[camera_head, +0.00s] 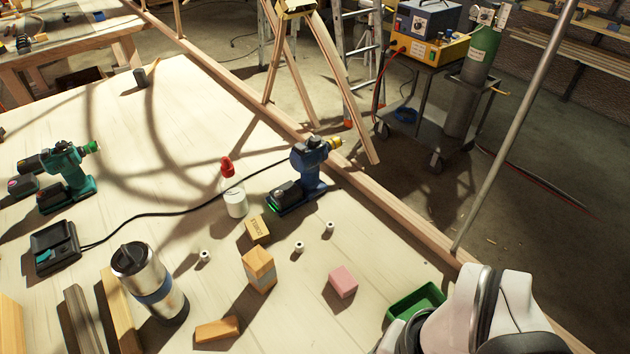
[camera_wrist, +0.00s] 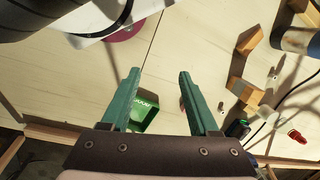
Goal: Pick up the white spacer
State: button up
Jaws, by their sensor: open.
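Three small white spacers stand on the pale wooden bench in the head view: a left one (camera_head: 205,256), a middle one (camera_head: 299,246) and a right one (camera_head: 330,227). They look alike, each with a dark hole on top. Small pale shapes in the wrist view, one near the wood blocks (camera_wrist: 276,72) and one right of the jaws (camera_wrist: 221,106), look like spacers. My gripper (camera_wrist: 160,72) is open and empty, its two green fingers spread above the bench, well to one side of the spacers. In the head view my arm shows at the lower right; its fingertips are hidden.
A green bin (camera_head: 416,301) lies by my arm, a pink block (camera_head: 342,282) left of it. Wood blocks (camera_head: 259,270), a bottle with red cap (camera_head: 235,195), a blue drill (camera_head: 303,176) and a steel tumbler (camera_head: 150,284) surround the spacers. A wooden edge rail (camera_head: 390,203) bounds the bench.

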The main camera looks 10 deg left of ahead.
jog(key=w+a+r+n, duration=0.25)
jog(key=w+n, duration=0.25)
jog(key=w, duration=0.7)
jog(key=n+t, duration=0.1)
jog(key=n, duration=0.8)
send_over(299, 245)
jog(key=s+d, duration=0.1)
jog(key=s, duration=0.1)
notch_tip(299, 245, down, 8)
jog(key=shift+t+h, duration=0.3)
jog(key=f, duration=0.5)
jog(key=w+f, duration=0.1)
jog(key=f, duration=0.4)
jog(key=w+a+f, duration=0.1)
jog(key=f, duration=0.4)
jog(key=shift+f, duration=0.25)
jog(key=shift+d, duration=0.1)
grip_shut()
